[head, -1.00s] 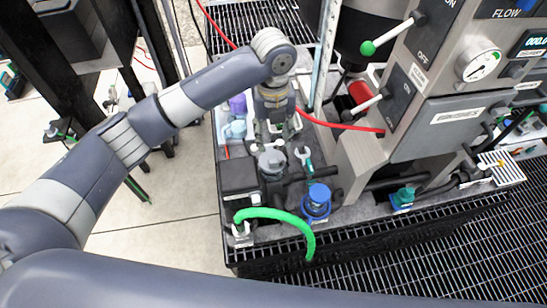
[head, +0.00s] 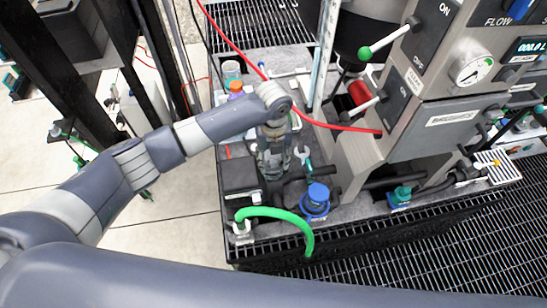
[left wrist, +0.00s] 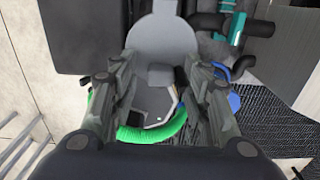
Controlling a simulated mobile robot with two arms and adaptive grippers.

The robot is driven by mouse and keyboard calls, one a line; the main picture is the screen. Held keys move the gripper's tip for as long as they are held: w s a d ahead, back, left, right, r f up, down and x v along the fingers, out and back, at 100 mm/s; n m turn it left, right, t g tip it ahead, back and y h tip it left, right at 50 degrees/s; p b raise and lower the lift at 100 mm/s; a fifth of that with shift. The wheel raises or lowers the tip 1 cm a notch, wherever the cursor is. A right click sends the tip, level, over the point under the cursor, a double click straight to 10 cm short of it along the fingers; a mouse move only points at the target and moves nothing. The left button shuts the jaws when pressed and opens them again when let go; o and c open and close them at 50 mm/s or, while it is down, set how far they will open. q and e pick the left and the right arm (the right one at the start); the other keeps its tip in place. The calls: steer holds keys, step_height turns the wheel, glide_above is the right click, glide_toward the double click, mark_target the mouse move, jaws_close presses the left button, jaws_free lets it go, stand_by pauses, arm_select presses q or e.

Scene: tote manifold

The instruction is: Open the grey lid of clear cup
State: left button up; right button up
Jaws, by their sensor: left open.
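The grey lid (left wrist: 163,38) shows as a round grey shape with a smaller raised part in the left wrist view, between and beyond my fingers. In the head view my left gripper covers the spot where the grey-lidded cup stood in the earlier frame, so the clear cup's body is hidden. My left gripper (head: 273,170) points down over that spot. Its fingers (left wrist: 160,78) are open in the left wrist view, one on each side of the grey part. I cannot tell whether they touch it. My right gripper is not in view.
A black box (head: 239,175) stands left of the gripper. A green hose (head: 285,215) and a blue-capped fitting (head: 317,197) are in front. A red hose (head: 340,126) runs behind. The grey control panel (head: 440,125) is at right.

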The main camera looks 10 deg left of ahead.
arm_select(q)
jaws_close()
steer(key=shift+w+r, duration=0.1)
steer(key=shift+w+a+r+g+h+b, duration=0.15)
steer(key=shift+w+r+g+h+b, duration=0.2)
steer(key=shift+g+b, duration=0.45)
steer(key=g+b, duration=0.1)
steer(key=b, duration=0.1)
steer(key=w+r+g+b, duration=0.1)
steer(key=g+b, duration=0.1)
steer(key=b, duration=0.1)
steer(key=shift+w+a+h, duration=0.15)
steer(key=shift+h, duration=0.2)
steer(key=shift+w+a+r+g+h+b, duration=0.25)
steer(key=shift+g+b, duration=0.25)
steer(key=shift+b, duration=0.6)
steer(key=shift+w+r+g+h+b, duration=0.15)
steer(key=shift+w+r+g+b, duration=0.25)
steer(key=shift+b, duration=0.65)
